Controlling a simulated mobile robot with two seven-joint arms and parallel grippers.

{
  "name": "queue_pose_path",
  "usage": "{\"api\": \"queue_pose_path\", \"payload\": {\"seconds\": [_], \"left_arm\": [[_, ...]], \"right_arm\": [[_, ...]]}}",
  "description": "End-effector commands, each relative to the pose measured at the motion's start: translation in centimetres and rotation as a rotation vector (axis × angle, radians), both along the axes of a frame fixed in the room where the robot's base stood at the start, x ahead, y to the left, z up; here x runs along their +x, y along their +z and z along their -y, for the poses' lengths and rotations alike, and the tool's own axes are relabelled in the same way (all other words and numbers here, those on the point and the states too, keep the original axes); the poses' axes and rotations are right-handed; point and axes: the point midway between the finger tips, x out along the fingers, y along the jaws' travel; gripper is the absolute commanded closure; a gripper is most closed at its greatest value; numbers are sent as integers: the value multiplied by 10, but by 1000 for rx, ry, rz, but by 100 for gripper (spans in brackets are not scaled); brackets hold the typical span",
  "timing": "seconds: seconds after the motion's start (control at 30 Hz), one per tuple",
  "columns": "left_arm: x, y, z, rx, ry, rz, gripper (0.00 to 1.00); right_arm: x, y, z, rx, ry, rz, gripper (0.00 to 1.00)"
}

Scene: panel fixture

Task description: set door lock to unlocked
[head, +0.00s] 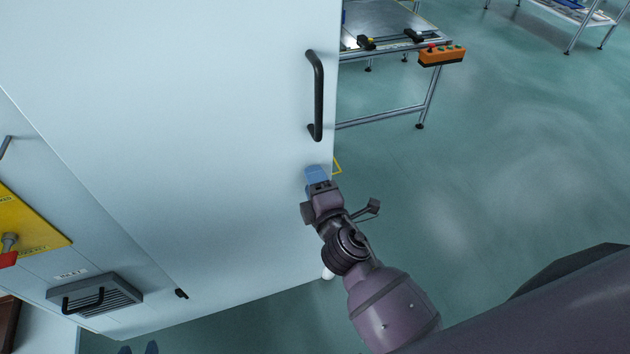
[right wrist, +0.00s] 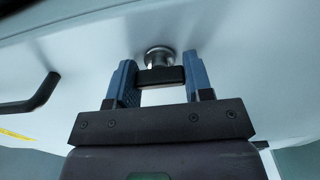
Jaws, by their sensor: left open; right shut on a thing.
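The door lock is a round metal boss with a black turn bar (right wrist: 161,76) in the right wrist view, mounted on a pale panel door (head: 220,110). The bar lies crosswise between the two blue fingers of my right gripper (right wrist: 161,84), which is shut on it. In the head view my right gripper (head: 317,172) is at the door's right edge, below the door handle, and hides the lock. I cannot read the lock's setting. Two small dark blue tips at the bottom edge of the head view look like my open left gripper (head: 138,349), well away from the lock.
A black door handle (head: 317,95) stands out above the lock. A table (head: 385,20) with an orange button box (head: 441,56) is behind the door. Floor at right is clear.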

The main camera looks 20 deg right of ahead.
Motion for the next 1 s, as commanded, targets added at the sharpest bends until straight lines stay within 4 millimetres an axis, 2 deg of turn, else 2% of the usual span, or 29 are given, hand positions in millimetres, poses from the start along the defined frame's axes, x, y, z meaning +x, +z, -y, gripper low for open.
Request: {"api": "queue_pose_path", "payload": {"seconds": [0.47,0.5,0.63,1.0], "left_arm": [[-2,0,0,1,1,-3,57],[-2,-1,-1,1,1,-4,57],[-5,-2,-1,1,3,-8,57],[-5,-3,-1,1,3,-10,57]], "right_arm": [[0,0,-1,-15,2,2,77],[0,0,-1,-15,2,2,49],[0,0,-1,-14,1,1,29],[-4,-1,0,-13,0,0,28]]}}
